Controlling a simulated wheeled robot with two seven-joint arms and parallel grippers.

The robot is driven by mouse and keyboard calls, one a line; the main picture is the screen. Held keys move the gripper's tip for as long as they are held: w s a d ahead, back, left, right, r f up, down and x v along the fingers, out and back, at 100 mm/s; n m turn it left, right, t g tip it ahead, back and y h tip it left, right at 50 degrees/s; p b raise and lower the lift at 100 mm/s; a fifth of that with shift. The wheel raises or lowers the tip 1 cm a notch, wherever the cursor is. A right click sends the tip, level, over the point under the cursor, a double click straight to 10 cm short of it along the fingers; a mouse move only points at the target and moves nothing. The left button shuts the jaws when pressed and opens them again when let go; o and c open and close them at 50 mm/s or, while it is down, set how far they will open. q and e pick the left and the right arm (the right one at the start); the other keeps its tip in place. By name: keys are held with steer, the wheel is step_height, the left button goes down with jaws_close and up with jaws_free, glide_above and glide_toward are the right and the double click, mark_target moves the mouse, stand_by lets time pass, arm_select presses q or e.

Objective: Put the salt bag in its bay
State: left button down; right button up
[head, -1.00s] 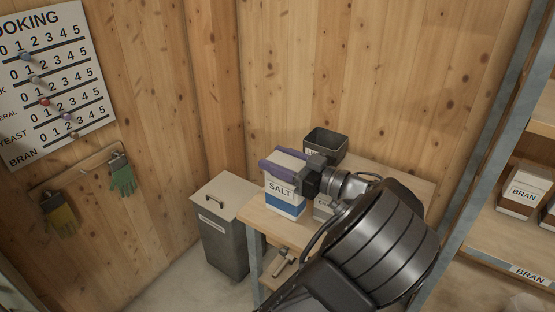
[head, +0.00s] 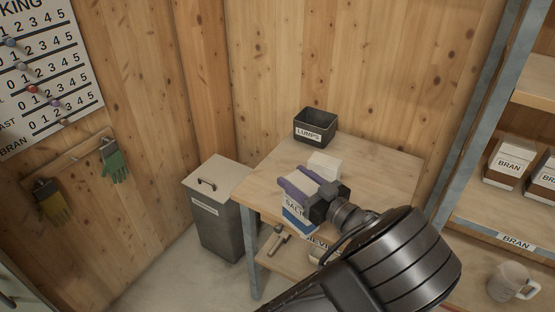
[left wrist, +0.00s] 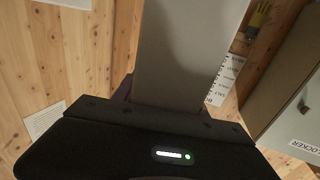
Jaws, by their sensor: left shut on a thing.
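The salt bag (head: 295,221), white and blue with a SALT label, shows in the head view in front of the wooden table, seemingly held above its near edge. My left gripper (head: 308,191) is shut on its top, with purple finger pads on either side. In the left wrist view a plain pale grey face, likely the salt bag (left wrist: 188,50), fills the upper middle beyond the dark gripper body. No bay labelled for salt shows. My right gripper is not in view.
The table (head: 375,172) holds a dark LUMPS bin (head: 315,127) and a white block (head: 324,164). A lidded grey bin (head: 215,215) stands left. The shelf rack at right holds BRAN bags (head: 511,164), with a mug (head: 508,283) below. Gloves (head: 113,161) hang on the left wall.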

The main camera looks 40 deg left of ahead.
arm_select(q)
steer(key=s+d+f+m+t+h, duration=0.1)
steer(key=d+f+m+t, duration=0.1)
steer(key=d+f, duration=0.3)
steer(key=s+d+f+m+t+h+b, duration=0.1)
steer(key=d+f+t, duration=0.4)
steer(key=d, duration=0.5)
steer(key=shift+s+f+m+h, duration=0.2)
steer(key=shift+m+h, duration=0.5)
steer(key=shift+m, duration=0.4)
steer(key=shift+d+t, duration=0.15)
steer(key=shift+t, duration=0.15)
